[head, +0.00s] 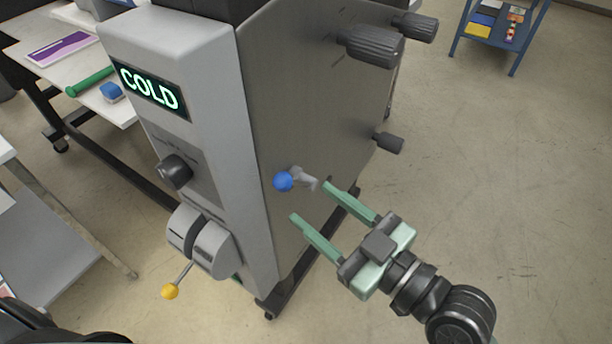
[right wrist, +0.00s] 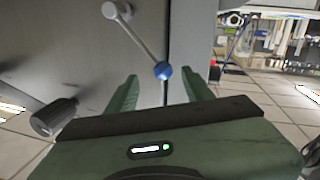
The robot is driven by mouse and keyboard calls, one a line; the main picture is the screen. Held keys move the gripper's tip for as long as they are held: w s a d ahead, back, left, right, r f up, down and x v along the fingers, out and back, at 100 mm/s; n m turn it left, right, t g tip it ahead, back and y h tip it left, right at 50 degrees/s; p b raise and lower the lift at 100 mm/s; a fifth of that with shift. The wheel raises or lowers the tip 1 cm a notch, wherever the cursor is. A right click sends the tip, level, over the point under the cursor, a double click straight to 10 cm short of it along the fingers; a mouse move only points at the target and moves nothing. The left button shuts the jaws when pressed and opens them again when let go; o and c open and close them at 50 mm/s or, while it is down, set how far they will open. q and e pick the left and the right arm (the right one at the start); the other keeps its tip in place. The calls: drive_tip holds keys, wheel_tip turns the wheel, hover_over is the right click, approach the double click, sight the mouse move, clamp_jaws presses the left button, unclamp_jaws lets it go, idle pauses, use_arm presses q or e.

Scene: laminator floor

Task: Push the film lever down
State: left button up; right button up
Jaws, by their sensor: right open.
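The laminator (head: 215,60) shows COLD on its lit display (head: 150,88). A lever with a blue ball knob (head: 283,181) sticks out from a grey pivot (head: 304,179) on its side panel. A second lever with a yellow ball (head: 170,291) hangs low at the front. No label tells which is the film lever. My right gripper (head: 309,201) is open and empty beside the panel, its fingertips close to the blue knob. In the right wrist view, the blue knob (right wrist: 163,71) shows between the two green fingers; I cannot tell whether they touch it. My left gripper is not in view.
Dark round knobs (head: 372,45) stick out from the side panel, one (head: 389,143) near the right arm. A white table (head: 60,70) stands left, holding a green rod (head: 91,81). A blue shelf cart (head: 497,30) stands far right. The floor (head: 500,170) at right is clear.

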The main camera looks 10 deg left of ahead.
sight(290, 186)
drive_tip(key=x, duration=0.2)
drive_tip(key=p+x, duration=0.1)
drive_tip(key=x, duration=0.1)
drive_tip(key=r+p+x, duration=0.1)
drive_tip(key=x, duration=0.1)
drive_tip(key=shift+s+a+r, duration=0.15)
drive_tip(key=shift+a, duration=0.25)
drive_tip(key=shift+w+a, duration=0.35)
drive_tip(key=shift+a, duration=0.25)
clamp_jaws()
idle(0.6)
